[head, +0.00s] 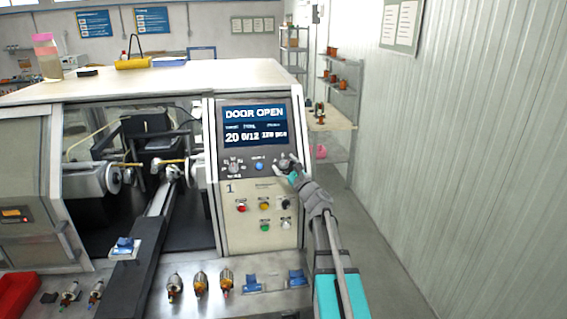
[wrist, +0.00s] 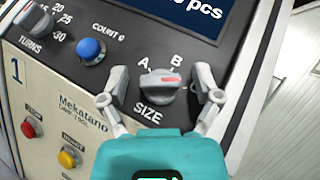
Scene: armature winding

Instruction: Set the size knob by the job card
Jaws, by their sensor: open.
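The size knob (wrist: 160,88) is a grey knob on the dark panel above the word SIZE, with the letters A and B above it. Its red mark lies toward the right, past the B; any label there is hidden by my right finger. My gripper (wrist: 161,93) is open, with one finger on each side of the knob; whether they touch it I cannot tell. In the head view, my gripper (head: 291,170) is at the panel's right side, partly covering the knob. The display (head: 254,126) reads DOOR OPEN, 20, 0/12 and 120 pcs. I cannot make out a job card.
The turns knob (wrist: 28,20) and a blue count button (wrist: 91,50) are left of the size knob. Red (wrist: 28,130) and yellow (wrist: 68,157) buttons sit below. Free floor lies right of the machine.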

